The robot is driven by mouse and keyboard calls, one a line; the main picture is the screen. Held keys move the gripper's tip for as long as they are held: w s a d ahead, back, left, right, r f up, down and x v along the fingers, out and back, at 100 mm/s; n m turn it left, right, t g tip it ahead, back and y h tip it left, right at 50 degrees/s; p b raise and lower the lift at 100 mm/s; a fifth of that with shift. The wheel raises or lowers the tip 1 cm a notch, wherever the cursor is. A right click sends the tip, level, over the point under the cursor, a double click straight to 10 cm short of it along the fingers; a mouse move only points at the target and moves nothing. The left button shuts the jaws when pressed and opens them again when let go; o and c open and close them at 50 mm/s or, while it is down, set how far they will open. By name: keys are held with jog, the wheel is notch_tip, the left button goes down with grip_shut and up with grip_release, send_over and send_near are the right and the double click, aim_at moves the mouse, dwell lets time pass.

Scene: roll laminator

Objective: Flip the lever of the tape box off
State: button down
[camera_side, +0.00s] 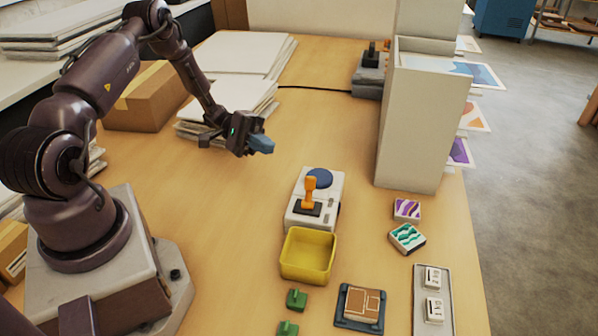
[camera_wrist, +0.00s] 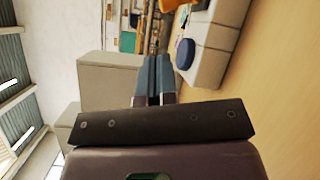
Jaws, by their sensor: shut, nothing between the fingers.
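A white box (camera_side: 331,186) with an upright orange lever (camera_side: 309,191) and a round blue knob (camera_side: 319,178) stands mid-table in the side view. I take it for the tape box, though no label shows. The lever rises from a dark slot plate. My gripper (camera_side: 262,145) is above the table, left of and behind the box, apart from the lever. Its blue fingers are together and empty. In the wrist view my gripper (camera_wrist: 154,77) points ahead, with the white box (camera_wrist: 212,45) and blue knob (camera_wrist: 185,53) to the right.
A yellow bin (camera_side: 308,256) stands directly in front of the box. A tall grey block (camera_side: 420,125) rises to its right. A grey unit with a dark lever (camera_side: 370,75) sits behind. Small patterned blocks (camera_side: 407,237) lie right. The table left of the box is clear.

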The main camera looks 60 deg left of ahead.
aim_at(309, 194)
jog(key=f+t, duration=0.1)
jog(key=a+f+n+t, duration=0.1)
jog(key=f, duration=0.1)
jog(key=s+a+f+n+t, duration=0.1)
jog(key=t, duration=0.1)
jog(key=shift+a+f, duration=0.2)
jog(key=shift+f, duration=0.1)
jog(key=shift+w+d, duration=0.1)
jog(key=shift+h, duration=0.3)
jog(key=x, duration=1)
jog(key=shift+d, duration=0.15)
jog(key=shift+s+d+r, duration=0.2)
jog(key=shift+d+r, duration=0.05)
jog(key=shift+d, duration=0.3)
jog(key=shift+s+d+r, duration=0.15)
jog(key=shift+d+r, duration=0.05)
jog(key=shift+d, duration=0.3)
jog(key=shift+s+d+r, duration=0.2)
jog(key=shift+d, duration=0.35)
